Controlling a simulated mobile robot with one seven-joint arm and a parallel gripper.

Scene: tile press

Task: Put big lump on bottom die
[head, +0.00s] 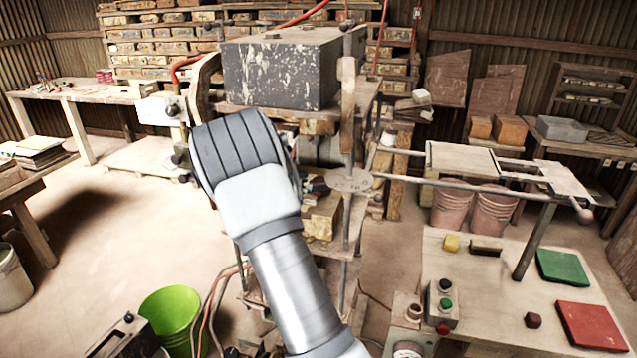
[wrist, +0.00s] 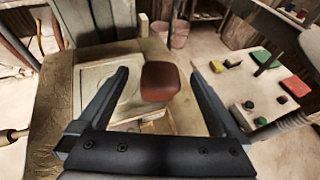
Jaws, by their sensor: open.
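In the wrist view, a reddish-brown lump (wrist: 160,82), which looks like the big lump, sits between the two fingers of my gripper (wrist: 159,73). My gripper is open, with a clear gap on each side of the lump. The pale square slab with a round outline, which looks like the bottom die (wrist: 105,92), lies left of and below the lump. The lump overlaps its right side in the picture; whether it rests fully on it I cannot tell. In the head view my arm covers the lump and the die.
The press has a heavy grey block (head: 280,70) above the work area and a wooden frame around it. A right-hand table (head: 450,270) holds a yellow lump (head: 451,243), a dark red lump (head: 532,320), a green mat (head: 563,267), a red mat (head: 590,326) and a button box (head: 442,303).

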